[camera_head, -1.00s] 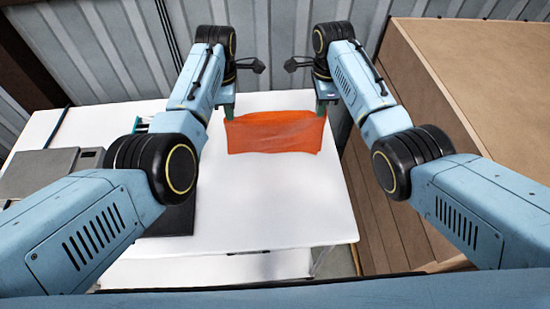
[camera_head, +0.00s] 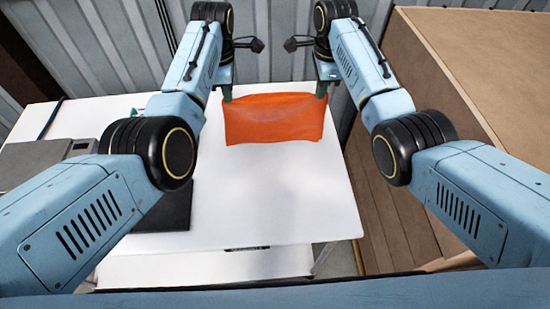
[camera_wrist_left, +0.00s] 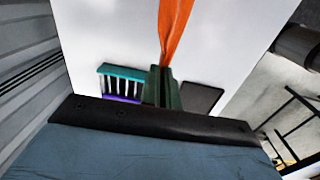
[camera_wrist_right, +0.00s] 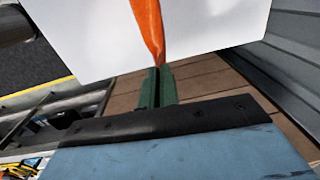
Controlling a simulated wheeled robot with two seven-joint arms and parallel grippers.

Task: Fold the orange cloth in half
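The orange cloth (camera_head: 275,120) hangs spread between my two grippers at the far part of the white table. Its upper edge is raised at both corners, and its lower edge hangs at or near the table top; I cannot tell whether it touches. My left gripper (camera_head: 227,95) is shut on the cloth's upper left corner; the left wrist view shows the cloth (camera_wrist_left: 172,30) pinched between its fingers (camera_wrist_left: 162,72). My right gripper (camera_head: 322,92) is shut on the upper right corner; the right wrist view shows the cloth (camera_wrist_right: 149,25) pinched between its fingers (camera_wrist_right: 158,72).
The white table (camera_head: 270,200) is clear in front of the cloth. A grey device (camera_head: 45,160) and a dark flat pad (camera_head: 165,212) lie at left, with a teal and purple rack (camera_wrist_left: 120,82) nearby. Large brown cartons (camera_head: 480,90) stand close at the right.

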